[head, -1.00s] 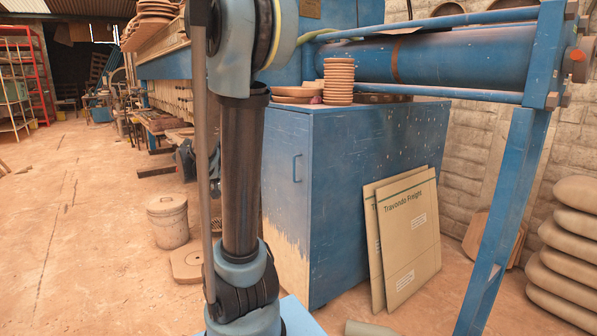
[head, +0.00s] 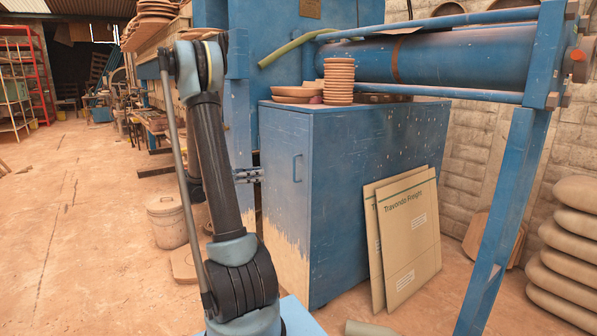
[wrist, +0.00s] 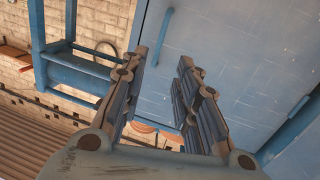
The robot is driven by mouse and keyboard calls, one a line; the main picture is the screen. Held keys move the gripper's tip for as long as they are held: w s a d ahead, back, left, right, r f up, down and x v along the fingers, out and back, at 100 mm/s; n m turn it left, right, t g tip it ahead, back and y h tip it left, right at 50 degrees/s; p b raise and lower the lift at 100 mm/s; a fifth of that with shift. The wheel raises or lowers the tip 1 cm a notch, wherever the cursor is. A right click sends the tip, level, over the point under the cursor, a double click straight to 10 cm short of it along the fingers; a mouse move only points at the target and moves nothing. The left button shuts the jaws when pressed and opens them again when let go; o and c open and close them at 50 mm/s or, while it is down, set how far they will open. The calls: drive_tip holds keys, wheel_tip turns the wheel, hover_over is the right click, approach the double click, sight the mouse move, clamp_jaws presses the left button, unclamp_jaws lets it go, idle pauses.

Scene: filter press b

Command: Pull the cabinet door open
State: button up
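The blue cabinet (head: 375,190) stands right of my arm in the head view. Its door (head: 285,215), with worn paint near the bottom, looks shut. A slim blue upright handle (head: 297,168) sits on the door. My gripper (head: 258,175) is left of the handle, apart from it, with part of it hidden behind my arm. In the wrist view my gripper (wrist: 163,58) has its fingers spread and nothing between them. The handle (wrist: 165,22) shows beyond the fingertips, on the pale blue door (wrist: 235,45).
Stacked clay plates (head: 339,82) stand on the cabinet top. Flat cardboard boxes (head: 408,240) lean on its right side, near a blue post (head: 500,215). A lidded bucket (head: 167,222) stands on the floor behind my arm. The floor at left is open.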

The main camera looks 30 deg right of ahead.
sight(294, 179)
drive_tip(key=shift+m, duration=0.3)
drive_tip(key=d, duration=0.5)
drive_tip(key=s+d, duration=0.1)
drive_tip(key=d, duration=1.1)
drive_tip(key=shift+s+d+f, duration=0.15)
drive_tip(key=shift+s+d, duration=0.05)
drive_tip(key=shift+d, duration=0.05)
clamp_jaws()
